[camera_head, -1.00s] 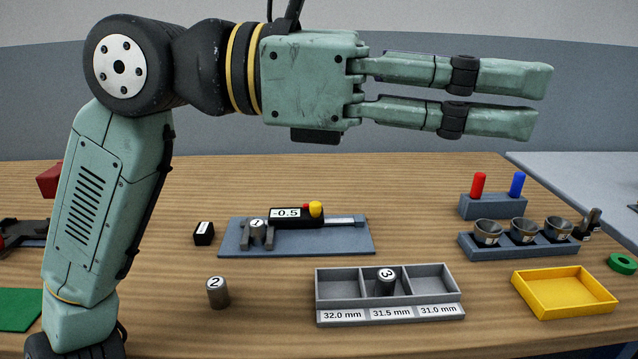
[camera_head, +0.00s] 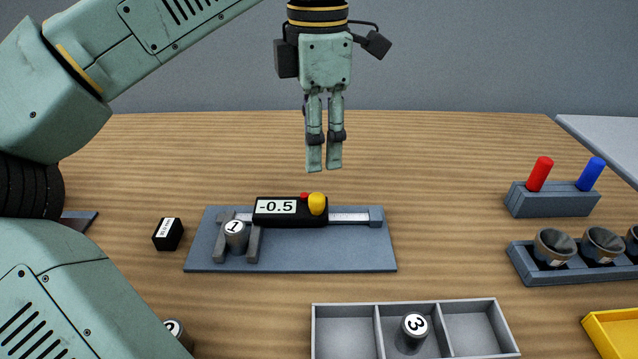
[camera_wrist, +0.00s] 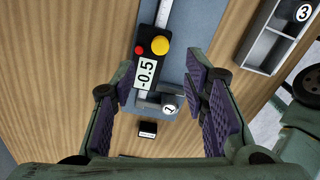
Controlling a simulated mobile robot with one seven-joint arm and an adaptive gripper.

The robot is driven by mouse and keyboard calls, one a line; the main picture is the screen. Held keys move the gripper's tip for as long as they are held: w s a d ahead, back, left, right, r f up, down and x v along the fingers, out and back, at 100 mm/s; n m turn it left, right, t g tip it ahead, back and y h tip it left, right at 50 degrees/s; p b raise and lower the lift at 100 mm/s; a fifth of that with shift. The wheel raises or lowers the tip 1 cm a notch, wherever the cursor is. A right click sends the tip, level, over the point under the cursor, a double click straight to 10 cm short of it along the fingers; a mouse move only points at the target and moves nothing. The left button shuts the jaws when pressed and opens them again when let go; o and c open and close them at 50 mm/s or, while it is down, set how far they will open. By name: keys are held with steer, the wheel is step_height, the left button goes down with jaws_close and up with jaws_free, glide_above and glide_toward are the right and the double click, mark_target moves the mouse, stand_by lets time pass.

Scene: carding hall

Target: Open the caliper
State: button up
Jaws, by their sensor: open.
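The caliper (camera_head: 262,208) lies on a blue-grey plate (camera_head: 340,258).
A grey three-compartment tray (camera_head: 345,307) stands in front, with cylinder 3 (camera_head: 413,333) in its middle compartment. Cylinder 2 (camera_head: 174,329) is partly hidden by my arm. A small black block (camera_head: 168,235) sits left of the plate. A holder with red and blue pegs (camera_head: 553,201) and a cup rack (camera_head: 570,268) stand right.

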mark_target(318, 196)
step_height(318, 196, down, 9)
steer(key=shift+r, duration=0.1)
steer(key=shift+c, duration=0.3)
jaws_close()
stand_by(0.4)
stand_by(0.4)
